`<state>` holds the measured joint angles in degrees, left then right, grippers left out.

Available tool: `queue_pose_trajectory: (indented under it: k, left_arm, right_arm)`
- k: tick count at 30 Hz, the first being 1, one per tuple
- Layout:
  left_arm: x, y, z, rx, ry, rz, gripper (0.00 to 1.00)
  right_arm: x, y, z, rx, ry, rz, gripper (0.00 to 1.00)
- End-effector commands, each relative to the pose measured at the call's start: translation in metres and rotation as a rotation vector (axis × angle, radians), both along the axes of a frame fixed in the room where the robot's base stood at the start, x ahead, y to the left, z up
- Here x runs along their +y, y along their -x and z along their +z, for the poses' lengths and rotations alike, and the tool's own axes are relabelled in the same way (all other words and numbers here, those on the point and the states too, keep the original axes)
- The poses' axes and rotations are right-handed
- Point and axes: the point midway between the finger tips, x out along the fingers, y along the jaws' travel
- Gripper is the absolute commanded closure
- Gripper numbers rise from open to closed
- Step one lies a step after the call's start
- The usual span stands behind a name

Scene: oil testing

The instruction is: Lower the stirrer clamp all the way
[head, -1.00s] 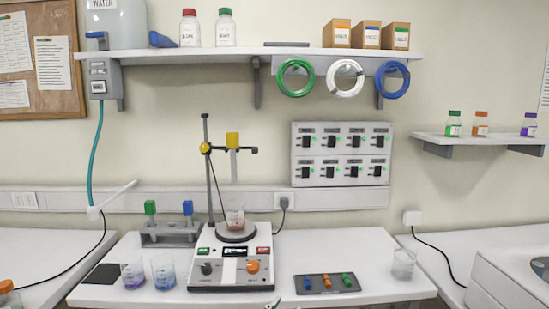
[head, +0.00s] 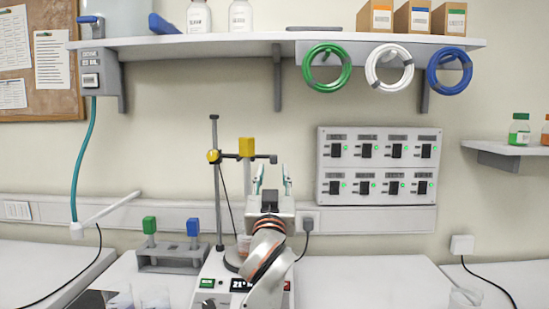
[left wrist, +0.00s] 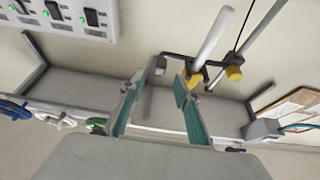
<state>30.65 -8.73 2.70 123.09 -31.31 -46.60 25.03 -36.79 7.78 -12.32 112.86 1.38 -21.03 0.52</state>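The stirrer clamp, a dark bar with a yellow block (head: 247,147) and a yellow knob (head: 213,156), sits high on the upright pole (head: 215,190) behind the white stirrer (head: 208,284). A pale rod hangs below the block. In the left wrist view the yellow block (left wrist: 195,81) shows just beyond the right-hand finger, beside the pale rod (left wrist: 215,35). My left gripper (head: 272,173) is open and empty, to the right of the block in the head view; its teal fingers (left wrist: 158,83) are apart. My forearm hides much of the stirrer and beaker. My right gripper is out of view.
A wall shelf (head: 200,43) with green, white and blue coils spans above. A grey switch panel (head: 378,180) is on the wall to the right. A small rack (head: 165,258) with green and blue tops stands left of the stirrer.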

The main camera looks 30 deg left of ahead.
Motion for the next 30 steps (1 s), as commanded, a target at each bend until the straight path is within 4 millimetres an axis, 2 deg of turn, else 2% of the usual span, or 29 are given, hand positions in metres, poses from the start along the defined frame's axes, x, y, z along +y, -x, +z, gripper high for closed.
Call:
queue_pose_trajectory:
  k: [4,9,18,29,30]
  left_arm:
    - [0.005,-0.007,0.006,-0.003,0.000,0.001,0.68]
    - [0.017,-0.027,0.016,-0.003,-0.003,0.003,0.68]
    - [0.035,-0.057,0.029,-0.001,-0.002,0.000,0.68]
    - [0.038,-0.061,0.030,0.000,0.001,0.000,0.68]
    - [0.038,-0.061,0.030,0.000,0.001,0.000,0.76]
  right_arm:
    - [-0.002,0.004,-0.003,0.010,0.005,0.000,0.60]
    - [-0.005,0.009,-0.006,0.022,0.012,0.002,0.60]
    - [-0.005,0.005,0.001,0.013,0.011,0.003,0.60]
    - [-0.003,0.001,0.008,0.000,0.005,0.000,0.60]
    - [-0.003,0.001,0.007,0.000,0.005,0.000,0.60]
